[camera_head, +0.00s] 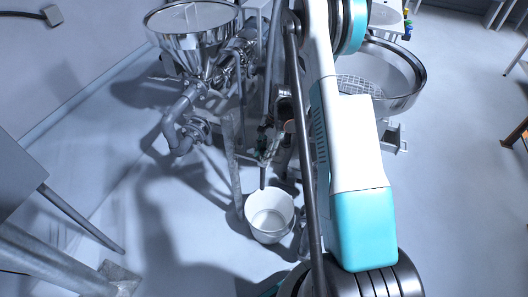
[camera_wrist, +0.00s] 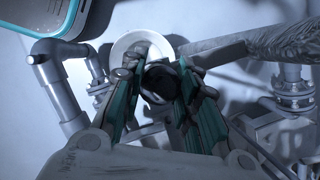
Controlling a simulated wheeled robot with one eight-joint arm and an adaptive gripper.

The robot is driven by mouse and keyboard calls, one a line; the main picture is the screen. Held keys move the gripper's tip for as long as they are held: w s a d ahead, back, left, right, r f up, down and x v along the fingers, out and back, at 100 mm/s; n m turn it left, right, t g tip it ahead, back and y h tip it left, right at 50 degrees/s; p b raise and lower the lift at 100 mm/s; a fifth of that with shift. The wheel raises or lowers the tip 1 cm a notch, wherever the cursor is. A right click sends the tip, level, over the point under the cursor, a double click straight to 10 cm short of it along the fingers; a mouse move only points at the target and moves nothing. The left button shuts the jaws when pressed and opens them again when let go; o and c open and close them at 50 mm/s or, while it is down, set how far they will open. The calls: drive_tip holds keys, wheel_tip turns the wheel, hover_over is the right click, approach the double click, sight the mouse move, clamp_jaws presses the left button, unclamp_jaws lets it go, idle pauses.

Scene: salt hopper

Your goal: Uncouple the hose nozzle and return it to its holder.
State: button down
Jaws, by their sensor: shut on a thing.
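My gripper (camera_wrist: 161,66) fills the middle of the wrist view, its two teal-padded fingers closed on a dark round piece, which looks like the hose nozzle (camera_wrist: 158,84). In the head view my gripper (camera_head: 266,148) is small and partly hidden by my arm. A thin dark tube (camera_head: 263,177) points down below it toward the white bucket (camera_head: 268,216). The bucket also shows behind the fingertips in the wrist view (camera_wrist: 128,41). I cannot tell whether the nozzle is still joined to a coupling. I cannot make out its holder.
A steel hopper (camera_head: 195,45) with pipes and a flanged valve (camera_head: 196,130) stands at the upper left. A round steel sieve pan (camera_head: 398,75) is at the upper right, partly behind my arm. A grey table (camera_head: 18,185) is at the left edge. The right floor is mostly clear.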

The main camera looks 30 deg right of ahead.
drive_tip(key=shift+f, duration=0.1)
drive_tip(key=c, duration=0.7)
unclamp_jaws()
drive_tip(key=shift+p+v, duration=1.25)
drive_tip(key=shift+v, duration=1.7)
drive_tip(key=v, duration=1.2)
drive_tip(key=shift+c, duration=0.3)
